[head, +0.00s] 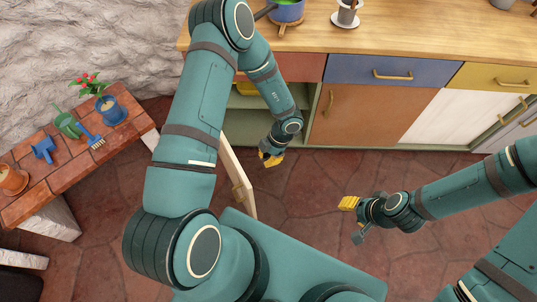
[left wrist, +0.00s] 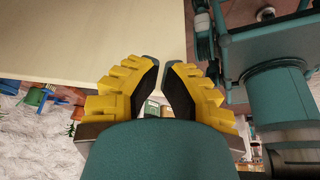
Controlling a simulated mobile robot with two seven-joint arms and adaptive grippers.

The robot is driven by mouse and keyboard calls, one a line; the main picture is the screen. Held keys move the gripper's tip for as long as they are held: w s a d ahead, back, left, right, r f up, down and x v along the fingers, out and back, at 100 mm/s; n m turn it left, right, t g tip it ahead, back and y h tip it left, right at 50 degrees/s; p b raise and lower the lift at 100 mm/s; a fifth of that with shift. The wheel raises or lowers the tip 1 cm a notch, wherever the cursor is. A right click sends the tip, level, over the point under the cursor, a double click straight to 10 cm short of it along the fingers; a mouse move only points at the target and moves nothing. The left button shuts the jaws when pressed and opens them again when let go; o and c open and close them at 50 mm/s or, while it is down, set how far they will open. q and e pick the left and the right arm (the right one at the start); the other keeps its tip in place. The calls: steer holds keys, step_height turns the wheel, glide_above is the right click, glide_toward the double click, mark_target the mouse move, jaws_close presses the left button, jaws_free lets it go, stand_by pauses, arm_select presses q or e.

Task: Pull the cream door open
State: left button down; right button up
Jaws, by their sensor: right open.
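The cream door (head: 238,178) stands swung out from the low cupboard, seen nearly edge-on beside my left arm in the head view. A handle (head: 239,196) shows near its lower end. My left arm hides part of the door. The left gripper (head: 270,159) is to the right of the door, apart from it, over the floor. In the left wrist view a plain cream panel (left wrist: 90,40) fills the upper left, past the fingers (left wrist: 161,66). Their tips are close together with nothing seen between them. My right gripper (head: 353,220) is open and empty over the floor.
The open cupboard bay (head: 245,122) shows green shelves. A brown door (head: 358,112), a white door (head: 445,117) and drawers are to its right under the wooden counter (head: 420,30). A brick bench (head: 75,160) with pots and tools stands left. Tiled floor (head: 310,185) is clear between the grippers.

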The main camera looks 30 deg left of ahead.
arm_select(q)
steer(key=s+a+f+b, duration=0.1)
steer(key=s+a+f, duration=0.2)
steer(key=s+f, duration=0.2)
steer(key=shift+a+b, duration=0.25)
steer(key=shift+b, duration=0.1)
arm_select(e)
steer(key=shift+w+f, duration=0.2)
steer(key=shift+f, duration=0.9)
